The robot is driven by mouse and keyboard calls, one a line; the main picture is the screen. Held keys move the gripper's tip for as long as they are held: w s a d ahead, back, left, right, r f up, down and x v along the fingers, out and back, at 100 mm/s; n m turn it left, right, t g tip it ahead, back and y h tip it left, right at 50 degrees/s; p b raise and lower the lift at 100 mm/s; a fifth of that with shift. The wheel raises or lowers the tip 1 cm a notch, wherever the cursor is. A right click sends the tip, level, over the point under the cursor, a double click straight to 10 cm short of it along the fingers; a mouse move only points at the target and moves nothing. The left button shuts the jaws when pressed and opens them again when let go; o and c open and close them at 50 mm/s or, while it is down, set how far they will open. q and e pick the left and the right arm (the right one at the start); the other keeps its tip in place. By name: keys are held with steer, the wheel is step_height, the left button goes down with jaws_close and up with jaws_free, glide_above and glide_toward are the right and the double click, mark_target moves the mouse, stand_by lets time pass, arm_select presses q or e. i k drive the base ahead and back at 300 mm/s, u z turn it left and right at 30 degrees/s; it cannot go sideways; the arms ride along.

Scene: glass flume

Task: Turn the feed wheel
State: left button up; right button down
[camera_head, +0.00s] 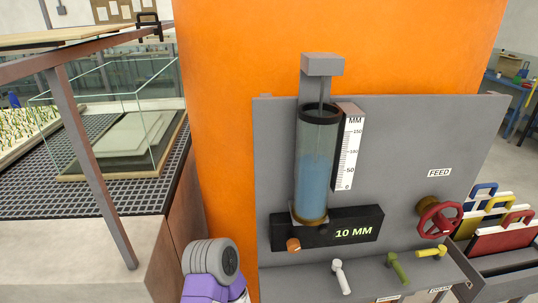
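The feed wheel (440,219) is a red handwheel on a brown hub, mounted at the right side of the grey panel (400,135). A white sign (439,173) reading FEED is above it. A clear cylinder (317,165) partly filled with blue liquid stands on the panel, with a white MM scale (347,152) to its right. A dark display (354,232) below it reads 10 MM. Neither of my grippers is in view. A grey and purple arm link, which looks like mine, shows at the bottom, left of the panel.
White (341,277), green (397,268) and yellow (431,252) levers stick out below the display and wheel. Coloured cases (500,236) stand right of the wheel. An orange column (225,100) is behind the panel. A glass tank (125,130) is at left.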

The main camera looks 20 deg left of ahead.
mark_target(443, 224)
steer(key=u, duration=0.3)
steer(key=i, duration=0.25)
steer(key=u, duration=0.2)
steer(key=k, duration=1.25)
steer(key=z, duration=0.9)
steer(key=i, duration=1.5)
steer(key=u, duration=0.75)
